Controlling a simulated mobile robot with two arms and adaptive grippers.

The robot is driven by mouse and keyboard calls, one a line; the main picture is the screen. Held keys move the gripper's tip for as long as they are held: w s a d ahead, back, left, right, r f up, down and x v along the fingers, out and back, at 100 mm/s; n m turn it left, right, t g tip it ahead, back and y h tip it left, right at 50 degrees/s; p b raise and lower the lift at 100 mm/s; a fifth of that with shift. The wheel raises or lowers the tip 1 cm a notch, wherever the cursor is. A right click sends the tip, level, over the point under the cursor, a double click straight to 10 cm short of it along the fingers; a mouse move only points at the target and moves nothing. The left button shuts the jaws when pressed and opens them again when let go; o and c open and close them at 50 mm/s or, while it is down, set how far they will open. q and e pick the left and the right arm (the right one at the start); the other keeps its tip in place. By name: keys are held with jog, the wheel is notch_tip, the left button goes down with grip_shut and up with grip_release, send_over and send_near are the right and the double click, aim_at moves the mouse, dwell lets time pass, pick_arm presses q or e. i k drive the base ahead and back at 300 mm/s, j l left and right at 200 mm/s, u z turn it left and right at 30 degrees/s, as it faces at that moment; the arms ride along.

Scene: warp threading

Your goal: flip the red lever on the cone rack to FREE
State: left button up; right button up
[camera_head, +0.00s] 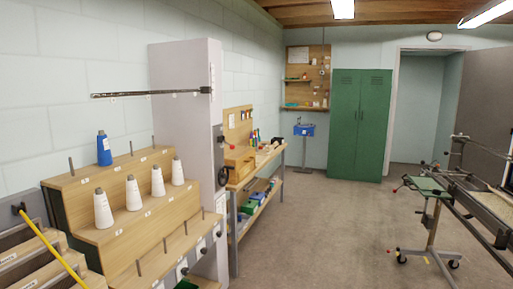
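The cone rack (118,228) is a stepped wooden stand at the left, with upright pegs and small labels. A blue cone (104,149) stands on its top step, and several white cones (133,194) stand on the step below. A tall pale grey cabinet (180,105) rises behind the rack. Neither of my grippers is in view.
A workbench (260,160) stands past the cabinet. A green locker (358,125) is at the back wall, and a metal frame on wheels (435,205) is at the right. A yellow rod (50,248) slants at lower left. The middle floor (320,230) is clear.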

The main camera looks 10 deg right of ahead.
aim_at(232, 146)
jog(key=i+l, duration=0.25)
jog(key=i, duration=0.25)
jog(key=i+l+z, duration=0.1)
jog(key=i+l, duration=0.15)
jog(key=i, duration=0.25)
jog(key=i+l, duration=0.1)
jog(key=i, duration=0.4)
jog(key=i+l+u, duration=0.1)
jog(key=i, duration=0.35)
jog(key=i+l, duration=0.15)
jog(key=i, duration=0.35)
jog(key=i+l+u, duration=0.1)
jog(key=i, duration=0.4)
